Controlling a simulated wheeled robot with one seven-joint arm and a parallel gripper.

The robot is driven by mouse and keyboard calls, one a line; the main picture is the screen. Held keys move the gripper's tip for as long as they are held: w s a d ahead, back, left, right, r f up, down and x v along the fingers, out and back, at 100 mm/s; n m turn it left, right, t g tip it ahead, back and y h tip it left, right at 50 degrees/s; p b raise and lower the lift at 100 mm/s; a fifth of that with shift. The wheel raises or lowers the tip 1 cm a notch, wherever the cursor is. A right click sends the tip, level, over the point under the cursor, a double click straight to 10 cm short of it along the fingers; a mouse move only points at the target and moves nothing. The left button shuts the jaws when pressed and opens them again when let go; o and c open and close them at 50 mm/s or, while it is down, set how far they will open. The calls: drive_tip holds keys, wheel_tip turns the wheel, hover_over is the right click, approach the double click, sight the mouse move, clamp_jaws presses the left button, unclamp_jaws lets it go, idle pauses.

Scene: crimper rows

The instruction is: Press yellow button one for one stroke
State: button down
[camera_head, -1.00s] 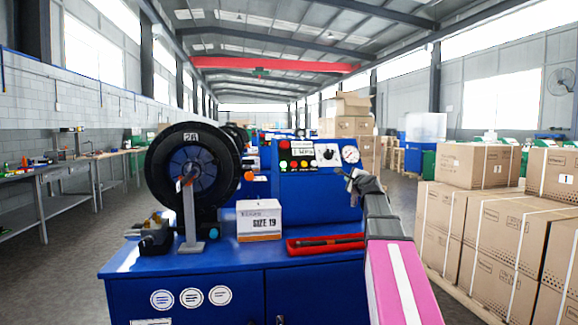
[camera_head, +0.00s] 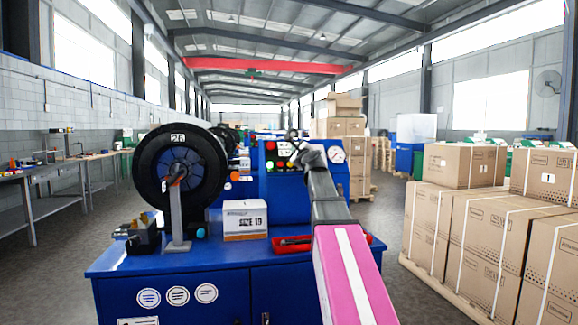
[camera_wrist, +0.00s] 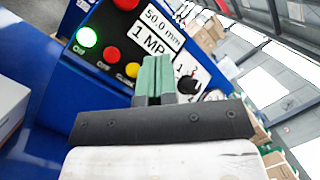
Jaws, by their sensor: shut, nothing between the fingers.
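The yellow button (camera_wrist: 132,70) is on the blue machine's control panel (camera_wrist: 95,72), just left of my gripper's fingers in the wrist view. A lit green button (camera_wrist: 87,37) and a red button (camera_wrist: 110,54) sit in the same row. My gripper (camera_wrist: 154,66) is shut and empty, its green fingers side by side in front of the panel. In the head view my gripper (camera_head: 293,140) is at the panel's upper part and covers some of it. Contact with the button cannot be seen.
A larger red button (camera_wrist: 126,4) and a display (camera_wrist: 155,30) are above the row. A black dial (camera_wrist: 188,84) is to the right. A SIZE 19 box (camera_head: 245,222) and a red tray (camera_head: 290,243) are on the bench. Cartons (camera_head: 480,240) stand at the right.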

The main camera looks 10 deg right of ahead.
drive_tip(key=w+f, duration=0.5)
drive_tip(key=w, duration=0.2)
drive_tip(key=shift+w, duration=0.2)
drive_tip(key=shift+w, duration=0.1)
idle(2.2)
drive_tip(key=shift+w+f, duration=0.2)
drive_tip(key=shift+w, duration=0.05)
drive_tip(key=shift+w+f, duration=0.25)
drive_tip(key=shift+w, duration=0.1)
idle(0.9)
drive_tip(key=shift+s+r, duration=0.5)
drive_tip(key=shift+s, duration=0.25)
drive_tip(key=shift+s+r, duration=0.7)
drive_tip(key=shift+s, duration=0.35)
drive_tip(key=shift+s+r, duration=0.7)
drive_tip(key=shift+s, duration=0.35)
